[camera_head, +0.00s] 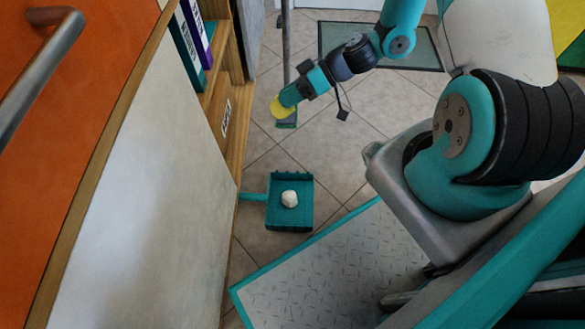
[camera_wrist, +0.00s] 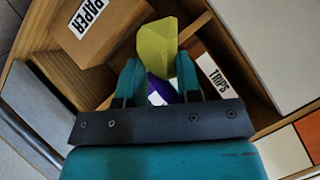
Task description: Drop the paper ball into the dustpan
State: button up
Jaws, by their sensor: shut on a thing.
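The white paper ball (camera_head: 289,198) lies inside the teal dustpan (camera_head: 300,222), which rests on the tiled floor with its handle pointing left. My gripper (camera_head: 289,97) is above and beyond the dustpan in the head view, apart from it. It is shut on a yellow object (camera_head: 281,108). In the wrist view my gripper (camera_wrist: 158,68) has its two teal fingers on either side of the yellow object (camera_wrist: 156,46), which extends past the fingertips. The ball and dustpan are outside the wrist view.
A wooden shelf with a box labelled PAPER (camera_wrist: 110,28) and binders (camera_head: 190,48) stands left of my arm. A grey pole (camera_head: 286,35) stands behind my gripper. A mat (camera_head: 410,52) lies at the back. Tiled floor (camera_head: 335,130) is clear right of my gripper.

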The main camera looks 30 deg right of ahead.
jog(key=s+a+f+n+g+b, duration=0.1)
jog(key=s+f+b, duration=0.1)
jog(key=f+b, duration=0.2)
jog(key=s+a+f+n+g+b, duration=0.2)
jog(key=s+f+b, duration=0.1)
jog(key=f, duration=0.8)
jog(key=s+a+f+n+g+b, duration=0.1)
jog(key=s+f+n+g+b, duration=0.1)
jog(key=f+b, duration=0.3)
notch_tip(320, 180, down, 3)
jog(key=shift+s+a+r, duration=0.15)
jog(key=shift+s+a, duration=0.05)
jog(key=shift+s, duration=0.3)
jog(key=o, duration=1)
jog(key=shift+w+f+p+v, duration=0.15)
jog(key=shift+p+v, duration=1.75)
jog(key=shift+v, duration=2.45)
jog(key=shift+w+f+p+v, duration=0.15)
jog(key=shift+p+v, duration=1.75)
jog(key=shift+v, duration=2.45)
jog(key=shift+s+d, duration=0.15)
